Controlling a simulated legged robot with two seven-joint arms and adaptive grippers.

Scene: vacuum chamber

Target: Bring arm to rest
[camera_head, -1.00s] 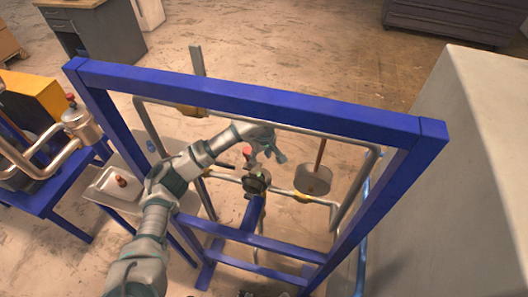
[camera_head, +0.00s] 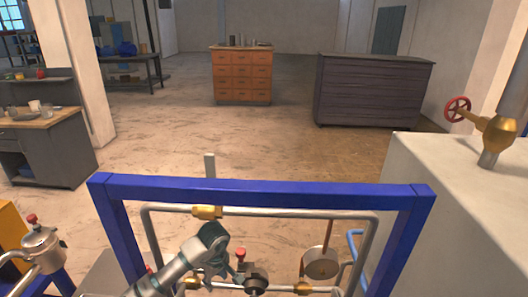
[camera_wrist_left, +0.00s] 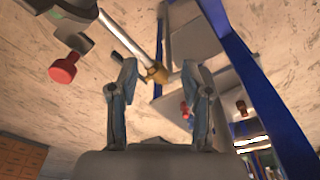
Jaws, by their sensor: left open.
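My left arm comes in from the bottom left of the head view. Its gripper (camera_head: 218,270) is inside the blue frame (camera_head: 265,190), near the pipework and beside a dark valve with a red knob (camera_head: 240,253). In the left wrist view the two fingers (camera_wrist_left: 158,100) stand apart with nothing between them. A red knob (camera_wrist_left: 64,68) on a dark fitting is left of the fingers there, and a pipe with a brass joint (camera_wrist_left: 157,72) passes behind them. My right gripper is in neither view.
Metal pipe (camera_head: 285,213) runs inside the frame, with a round pan-like part (camera_head: 321,262) at right. A pale block (camera_head: 460,200) stands at right, below a red handwheel (camera_head: 457,109). A metal pot (camera_head: 43,248) is at left. Open floor lies beyond, before the wooden drawers (camera_head: 241,75).

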